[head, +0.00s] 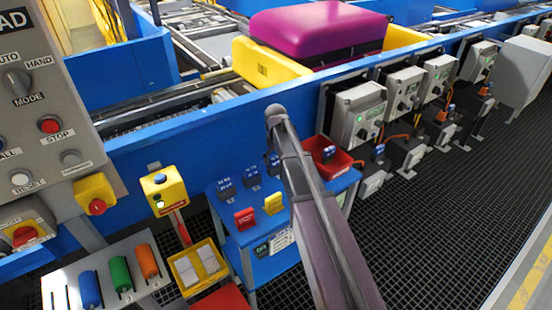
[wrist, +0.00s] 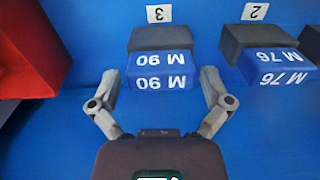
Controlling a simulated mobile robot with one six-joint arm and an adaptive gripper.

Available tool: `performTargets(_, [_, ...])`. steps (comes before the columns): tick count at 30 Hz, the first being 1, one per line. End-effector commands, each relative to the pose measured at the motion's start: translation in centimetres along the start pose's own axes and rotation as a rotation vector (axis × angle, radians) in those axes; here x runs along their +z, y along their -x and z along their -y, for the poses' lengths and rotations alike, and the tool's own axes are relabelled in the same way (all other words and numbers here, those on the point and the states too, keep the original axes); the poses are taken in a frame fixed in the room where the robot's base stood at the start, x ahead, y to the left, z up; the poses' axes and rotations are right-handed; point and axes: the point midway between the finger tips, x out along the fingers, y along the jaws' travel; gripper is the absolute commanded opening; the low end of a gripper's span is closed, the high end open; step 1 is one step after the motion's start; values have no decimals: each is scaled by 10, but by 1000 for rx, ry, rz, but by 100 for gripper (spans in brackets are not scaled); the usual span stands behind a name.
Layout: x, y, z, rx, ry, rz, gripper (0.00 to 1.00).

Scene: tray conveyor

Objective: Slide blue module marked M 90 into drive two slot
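The blue-and-dark module marked M 90 (wrist: 160,62) stands at the spot labelled 3 on the blue table, its lettering upside down in the wrist view. My gripper (wrist: 160,74) is open, with one finger on each side of the module and visible gaps between. In the head view the M 90 module (head: 272,160) is partly covered by my arm, and my fingers are hidden. Grey drive units (head: 358,115) line the blue conveyor side at the right. I cannot read which is drive two.
The module marked M 76 (wrist: 282,70) stands beside M 90 at label 2. A red bin (head: 330,158) is on the other side. Red (head: 245,218) and yellow (head: 273,203) blocks sit at the table front. Dark grated floor (head: 440,210) is free to the right.

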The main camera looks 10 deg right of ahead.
Motion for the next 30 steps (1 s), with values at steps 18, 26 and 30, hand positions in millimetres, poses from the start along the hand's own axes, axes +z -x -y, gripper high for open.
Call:
performTargets(18, [0, 4, 1, 0, 1, 0, 31])
performTargets(26, [0, 10, 1, 0, 1, 0, 31])
performTargets(30, [0, 13, 1, 0, 1, 0, 31])
